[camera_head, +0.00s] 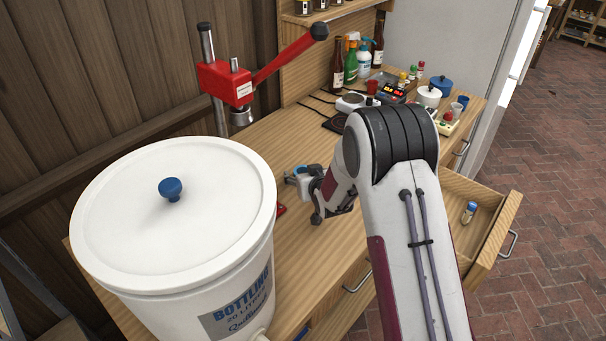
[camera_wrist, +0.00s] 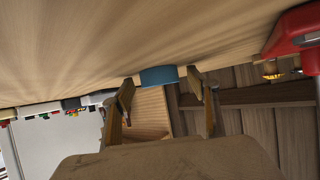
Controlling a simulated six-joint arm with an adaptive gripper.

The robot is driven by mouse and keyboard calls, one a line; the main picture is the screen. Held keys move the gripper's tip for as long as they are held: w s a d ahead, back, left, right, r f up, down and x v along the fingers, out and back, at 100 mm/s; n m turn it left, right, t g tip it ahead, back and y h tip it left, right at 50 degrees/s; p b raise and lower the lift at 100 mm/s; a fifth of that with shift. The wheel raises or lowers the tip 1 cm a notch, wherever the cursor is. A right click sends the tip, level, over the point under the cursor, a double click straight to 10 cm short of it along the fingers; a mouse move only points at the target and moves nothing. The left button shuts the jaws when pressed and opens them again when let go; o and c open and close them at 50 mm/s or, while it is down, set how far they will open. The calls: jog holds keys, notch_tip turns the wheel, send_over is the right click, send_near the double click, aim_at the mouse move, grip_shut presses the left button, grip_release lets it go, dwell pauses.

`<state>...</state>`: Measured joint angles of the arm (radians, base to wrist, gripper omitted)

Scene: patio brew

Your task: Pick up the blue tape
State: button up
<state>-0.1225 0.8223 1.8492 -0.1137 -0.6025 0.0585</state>
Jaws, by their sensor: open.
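The blue tape (camera_wrist: 158,75) is a short blue roll on the wooden worktop. In the wrist view it shows between and just beyond my two fingertips, with a gap on either side. A bit of the blue tape (camera_head: 299,169) also shows in the head view, right at my gripper (camera_head: 293,179), which partly hides it. My gripper is low over the worktop. In the wrist view my gripper (camera_wrist: 161,84) is open, with its fingers apart and nothing held.
A large white bottling bucket (camera_head: 170,215) stands at the left. A red lever press (camera_head: 232,85) is behind my gripper. Bottles (camera_head: 363,60), a scale (camera_head: 390,92) and pots (camera_head: 428,96) fill the back. An open drawer (camera_head: 490,240) sticks out at the right.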

jog(key=c, duration=1.1)
jog(key=shift+r, duration=0.1)
notch_tip(320, 180, up, 10)
dwell(0.6)
